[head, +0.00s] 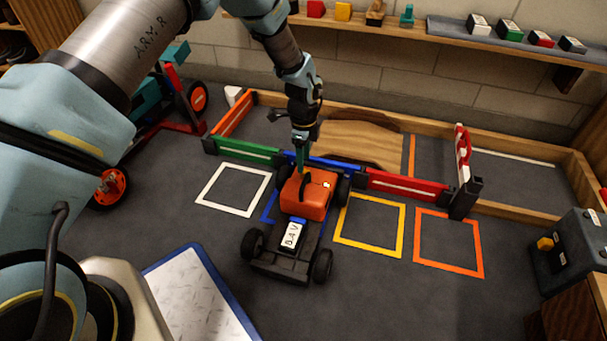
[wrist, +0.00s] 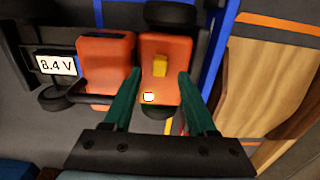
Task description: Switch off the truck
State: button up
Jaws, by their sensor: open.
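The truck (head: 290,258) stands on the dark floor, with an orange body (head: 316,204) at its far end and a battery labelled 8.4 V (head: 292,235) on its chassis. In the wrist view the orange body (wrist: 107,52) shows a yellow switch-like block (wrist: 160,65) and a small lit white spot (wrist: 148,97). My gripper (wrist: 155,84) is open, its two green fingers apart over the orange part, with the yellow block a little beyond the tips. In the head view my gripper (head: 301,172) is just above the truck's far end. Contact cannot be told.
A low fence with green (head: 247,150), blue and red (head: 407,187) boards stands right behind the truck. White, yellow (head: 370,226) and orange floor squares lie around it. A dark box (head: 570,252) is at the right. A wall shelf (head: 440,42) holds small blocks. Floor at front right is clear.

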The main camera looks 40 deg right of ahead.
jog(key=shift+f+b, duration=0.8)
jog(key=shift+f, duration=1.4)
grip_shut()
